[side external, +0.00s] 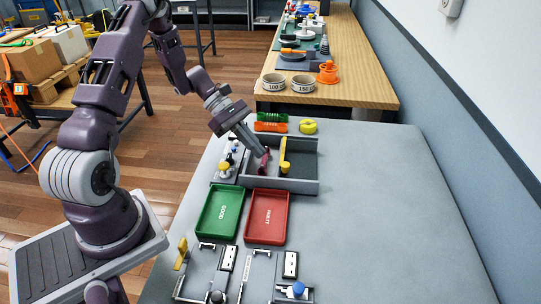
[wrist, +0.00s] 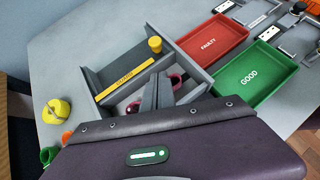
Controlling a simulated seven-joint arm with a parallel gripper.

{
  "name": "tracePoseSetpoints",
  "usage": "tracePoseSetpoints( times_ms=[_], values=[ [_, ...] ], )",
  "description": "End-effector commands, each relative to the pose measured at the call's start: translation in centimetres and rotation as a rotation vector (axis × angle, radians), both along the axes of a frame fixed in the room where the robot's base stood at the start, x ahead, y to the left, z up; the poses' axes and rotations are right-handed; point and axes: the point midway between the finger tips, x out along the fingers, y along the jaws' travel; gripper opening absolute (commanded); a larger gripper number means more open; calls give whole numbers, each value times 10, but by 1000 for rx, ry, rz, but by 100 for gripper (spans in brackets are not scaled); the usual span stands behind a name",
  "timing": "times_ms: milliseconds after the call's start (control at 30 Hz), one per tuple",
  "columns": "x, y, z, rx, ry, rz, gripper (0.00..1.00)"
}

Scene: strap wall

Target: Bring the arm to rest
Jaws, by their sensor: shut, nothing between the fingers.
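My gripper (side external: 260,150) reaches down from the left over the grey divided bin (side external: 301,184), its fingers together and empty. In the wrist view the gripper (wrist: 158,78) shows as two dark fingers side by side over the bin (wrist: 95,80). A dark red piece (side external: 265,160) is in the bin close to the fingertips. In the wrist view, dark red parts (wrist: 176,79) show beside the fingers and are partly hidden by them. I cannot tell whether the fingers touch them.
A yellow strip (wrist: 124,80) and yellow-capped piece (wrist: 155,44) are at the bin. A green GOOD tray (side external: 220,212) and red FAULTY tray (side external: 267,217) stand in front, with fixtures (side external: 290,265) nearer. A yellow ring (side external: 308,127) lies behind. The table's right side (side external: 385,220) is clear.

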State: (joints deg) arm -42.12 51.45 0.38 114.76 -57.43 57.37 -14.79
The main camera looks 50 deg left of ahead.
Motion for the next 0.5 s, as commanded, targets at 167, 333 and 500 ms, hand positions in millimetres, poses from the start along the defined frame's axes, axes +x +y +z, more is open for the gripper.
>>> tracePoseSetpoints(
  times_ms=[167,333,500],
  values=[
    [-12,38,31,6,-1,3,0],
    [-19,56,47,5,1,2,0],
    [-23,32,83,103,-56,-140,0]
  ],
)
